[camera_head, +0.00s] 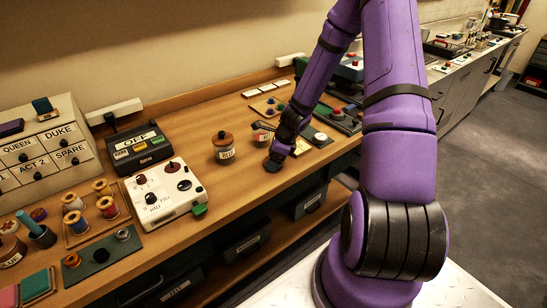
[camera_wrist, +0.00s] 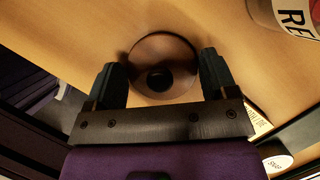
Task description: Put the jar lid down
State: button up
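The jar lid (camera_wrist: 162,48) shows in the wrist view as a round brown disc with a dark knob facing me. My gripper (camera_wrist: 164,70) has one finger on each side of it, at its rim, and looks shut on it. In the head view my gripper (camera_head: 274,163) is low over the wooden table near its front edge, and the lid cannot be made out there. A jar labelled "RE…" (camera_head: 261,137) stands just behind and left of the gripper; it also shows in the wrist view (camera_wrist: 294,16). How far the lid is from the tabletop is hard to tell.
A white control box (camera_head: 165,195) is farther left. Bare wood (camera_head: 240,185) lies between the glue jar and the front edge.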

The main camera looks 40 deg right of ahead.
jog(key=o, duration=0.3)
jog(key=shift+r, duration=0.1)
jog(key=v, duration=1.2)
jog(key=s+a+r+n+h, duration=0.1)
jog(key=s+a+r+n, duration=0.2)
jog(key=a+r+n, duration=0.5)
jog(key=s+a+r+n, duration=0.3)
jog(key=r+n, duration=0.2)
jog(key=r, duration=0.5)
jog(key=s+a+r+n+t+h, duration=0.1)
jog(key=s+a+r+n, duration=0.1)
jog(key=s+r+n, duration=0.3)
jog(key=s+a+r+n+t+h, duration=0.1)
jog(key=s+a+r+n, duration=0.2)
jog(key=s, duration=0.9)
jog(key=shift+s+a+r+n, duration=0.2)
jog(key=shift+r+n, duration=1.5)
jog(key=shift+n, duration=1.1)
